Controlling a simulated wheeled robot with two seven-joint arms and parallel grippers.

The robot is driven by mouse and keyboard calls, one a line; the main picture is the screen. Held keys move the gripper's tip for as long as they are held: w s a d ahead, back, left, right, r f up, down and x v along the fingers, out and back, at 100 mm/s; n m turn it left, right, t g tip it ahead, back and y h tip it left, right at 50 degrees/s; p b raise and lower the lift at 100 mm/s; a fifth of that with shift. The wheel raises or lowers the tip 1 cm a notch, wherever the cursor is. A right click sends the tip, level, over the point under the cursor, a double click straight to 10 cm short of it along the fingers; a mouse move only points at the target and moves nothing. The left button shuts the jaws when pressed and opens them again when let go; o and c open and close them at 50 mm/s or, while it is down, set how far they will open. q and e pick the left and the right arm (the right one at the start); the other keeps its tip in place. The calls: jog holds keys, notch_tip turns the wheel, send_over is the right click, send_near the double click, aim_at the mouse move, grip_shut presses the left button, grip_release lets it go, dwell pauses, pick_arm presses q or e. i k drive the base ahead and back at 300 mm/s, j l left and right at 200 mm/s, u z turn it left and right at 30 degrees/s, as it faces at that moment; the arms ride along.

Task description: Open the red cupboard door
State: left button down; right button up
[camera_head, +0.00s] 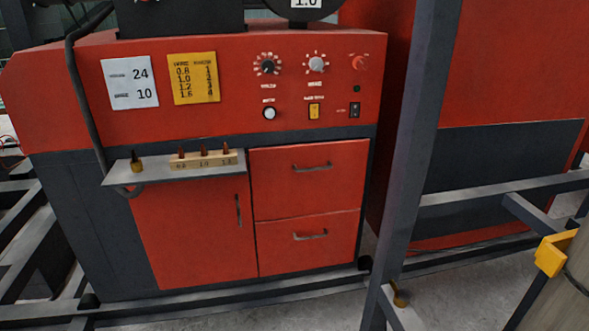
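The red cupboard door (190,235) is at the lower left of the red machine's front, below a small grey shelf. It looks shut, flush with the front. Its dark vertical handle (238,210) is near the door's right edge. The shelf hides the door's top edge. Neither of my grippers shows in the head view.
Two red drawers (308,182) sit right of the door. The grey shelf (150,175) juts out above it, holding small brass-coloured pieces. A grey upright post (415,150) stands to the right. Grey bars (230,302) run along the floor before the machine.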

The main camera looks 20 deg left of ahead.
aim_at(193, 233)
jog(key=u, duration=1.2)
